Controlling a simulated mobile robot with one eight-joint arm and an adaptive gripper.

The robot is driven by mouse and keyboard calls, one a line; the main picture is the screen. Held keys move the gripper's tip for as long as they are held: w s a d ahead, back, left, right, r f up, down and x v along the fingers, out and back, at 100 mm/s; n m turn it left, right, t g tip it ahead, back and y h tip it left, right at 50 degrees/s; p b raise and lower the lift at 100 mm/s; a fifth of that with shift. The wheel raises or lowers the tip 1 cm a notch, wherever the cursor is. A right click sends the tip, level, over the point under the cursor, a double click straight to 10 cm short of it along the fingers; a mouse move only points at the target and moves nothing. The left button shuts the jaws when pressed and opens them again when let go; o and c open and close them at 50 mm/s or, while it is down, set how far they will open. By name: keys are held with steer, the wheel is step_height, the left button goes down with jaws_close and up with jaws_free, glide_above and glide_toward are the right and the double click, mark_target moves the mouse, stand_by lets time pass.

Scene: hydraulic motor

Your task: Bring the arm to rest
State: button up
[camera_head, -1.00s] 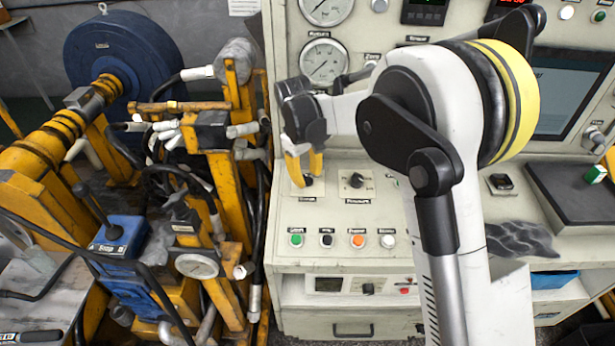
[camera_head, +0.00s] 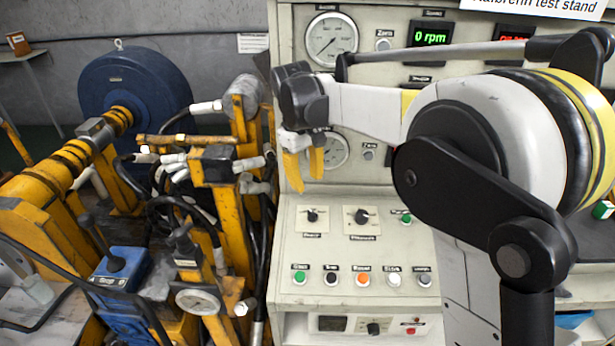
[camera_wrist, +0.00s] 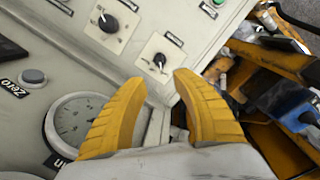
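My gripper (camera_head: 304,170) hangs in front of the control panel (camera_head: 380,225) of the test stand, above two black rotary knobs. Its two yellow fingers point down, stand apart and hold nothing. In the wrist view the fingers (camera_wrist: 160,108) are also apart, with the panel face and the left rotary knob (camera_wrist: 159,60) beyond them. The right rotary knob (camera_head: 361,216) shows clear of the fingers. My arm reaches in from the right and hides part of the panel.
A row of push buttons (camera_head: 363,279) lies below the knobs. Round gauges (camera_head: 331,39) and a green display reading 0 rpm (camera_head: 431,34) are above. The yellow hydraulic rig (camera_head: 240,150) with hoses and a blue motor housing (camera_head: 135,85) stands close on the left.

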steer(key=s+d+r+m+t+y+b, duration=0.1)
steer(key=s+d+r+m+t+b, duration=0.25)
steer(key=s+d, duration=0.95)
steer(key=s+d+f+m+t+b, duration=0.1)
steer(key=s+d+f+m, duration=0.1)
steer(key=s, duration=0.5)
steer(key=s+d+f+m+t+b, duration=0.2)
steer(key=s+d+f+m, duration=0.1)
steer(key=s+f, duration=0.3)
steer(key=shift+s+d+f, duration=0.4)
steer(key=shift+d, duration=0.35)
jaws_close()
